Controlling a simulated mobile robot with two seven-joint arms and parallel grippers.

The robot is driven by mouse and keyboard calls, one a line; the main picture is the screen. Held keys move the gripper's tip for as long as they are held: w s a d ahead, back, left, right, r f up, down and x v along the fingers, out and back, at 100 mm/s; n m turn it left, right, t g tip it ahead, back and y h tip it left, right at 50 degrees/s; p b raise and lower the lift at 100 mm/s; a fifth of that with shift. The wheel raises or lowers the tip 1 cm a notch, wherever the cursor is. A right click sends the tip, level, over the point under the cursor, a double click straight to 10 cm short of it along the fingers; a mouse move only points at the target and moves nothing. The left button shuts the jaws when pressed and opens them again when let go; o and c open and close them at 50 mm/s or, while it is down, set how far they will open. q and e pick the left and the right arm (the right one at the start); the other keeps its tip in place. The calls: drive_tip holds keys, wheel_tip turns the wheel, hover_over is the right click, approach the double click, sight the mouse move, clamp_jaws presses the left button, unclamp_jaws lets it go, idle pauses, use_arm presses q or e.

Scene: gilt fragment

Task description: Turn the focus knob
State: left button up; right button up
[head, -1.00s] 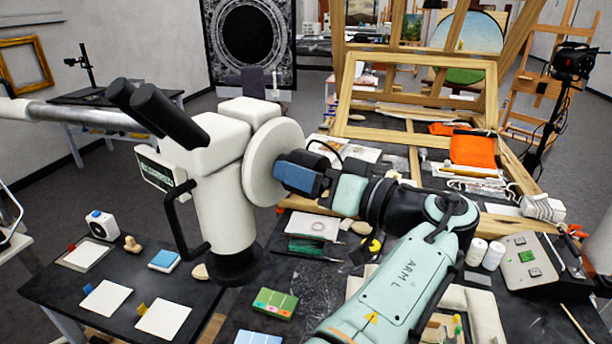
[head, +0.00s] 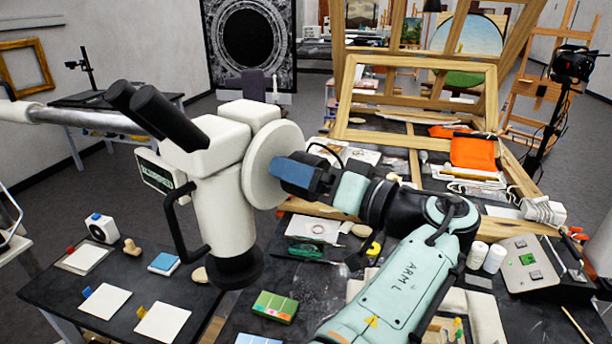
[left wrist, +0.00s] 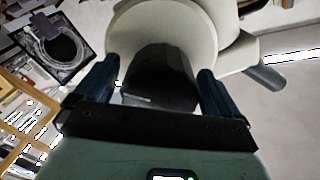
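The white microscope (head: 222,190) hangs on a boom, with black eyepieces and a big pale disc (head: 262,165) on its right side. My left gripper (head: 280,168) reaches in from the right, its blue fingers close to the disc's face. In the left wrist view the dark, faceted focus knob (left wrist: 162,78) stands out from the pale disc (left wrist: 180,25). My left gripper (left wrist: 152,80) has its fingers apart, one on each side of the knob. A gap shows on the left side; contact on the right cannot be told. The knob is hidden in the head view. My right gripper is not in view.
Below the microscope is a dark table (head: 60,290) with white cards, a blue pad (head: 164,263) and a green box (head: 275,306). A wooden easel frame (head: 415,100), an orange cloth (head: 473,152) and a control box (head: 530,262) lie to the right.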

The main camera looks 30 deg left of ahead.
use_arm(q)
drive_tip(key=s+d, duration=0.1)
drive_tip(key=d, duration=1.2)
drive_tip(key=shift+s+d+p, duration=0.15)
drive_tip(key=shift+s+p, duration=0.2)
drive_tip(key=shift+p, duration=0.05)
idle(1.0)
